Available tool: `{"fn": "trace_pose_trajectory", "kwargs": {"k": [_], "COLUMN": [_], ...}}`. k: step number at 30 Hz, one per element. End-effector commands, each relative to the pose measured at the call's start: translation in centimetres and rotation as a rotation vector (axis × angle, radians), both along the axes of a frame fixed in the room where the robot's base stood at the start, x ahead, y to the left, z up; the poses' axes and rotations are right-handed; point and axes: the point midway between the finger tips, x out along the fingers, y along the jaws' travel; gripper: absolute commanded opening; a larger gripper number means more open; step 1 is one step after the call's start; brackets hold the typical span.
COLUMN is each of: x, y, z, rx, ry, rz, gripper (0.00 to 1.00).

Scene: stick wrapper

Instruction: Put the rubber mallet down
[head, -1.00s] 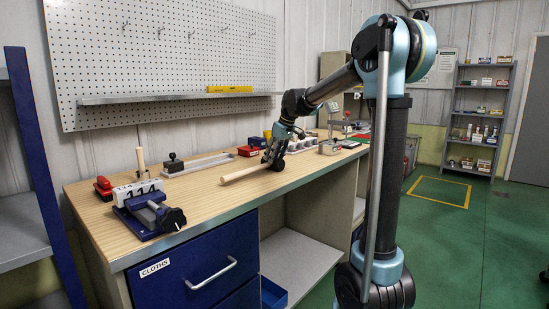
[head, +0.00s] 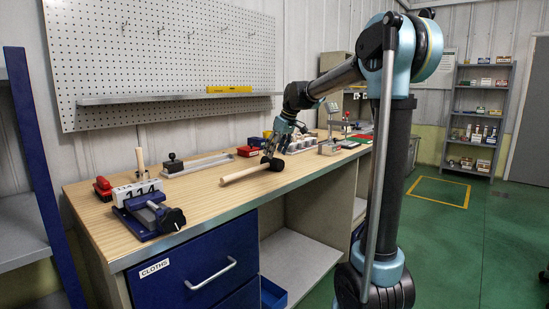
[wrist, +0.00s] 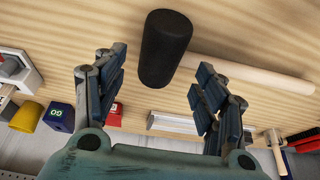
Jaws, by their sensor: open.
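The rubber mallet lies on the wooden bench top. Its pale wooden handle (head: 243,174) points left and its black head (head: 275,163) is at the right end. In the wrist view the black head (wrist: 166,48) is ahead of the fingertips and the handle (wrist: 255,75) runs off to the right. My gripper (head: 277,145) is just above the head. It is open and empty in the wrist view (wrist: 155,88), with its fingers spread wide and apart from the mallet.
A blue vise (head: 148,216) and a number block (head: 137,190) stand at the left of the bench (head: 215,203). A red box (head: 248,151) and several small items are behind the mallet. The bench front is clear beside the handle.

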Motion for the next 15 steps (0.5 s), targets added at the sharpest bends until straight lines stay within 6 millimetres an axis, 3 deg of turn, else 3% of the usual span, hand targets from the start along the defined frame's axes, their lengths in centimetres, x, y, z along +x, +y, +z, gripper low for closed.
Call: {"fn": "trace_pose_trajectory", "kwargs": {"k": [9,15], "x": [-1.4,-1.9], "y": [-1.9,-2.6], "z": [5.7,7.9], "rx": [0.0,0.0], "ry": [0.0,0.0], "rz": [0.0,0.0], "gripper": [0.65,0.65]}}
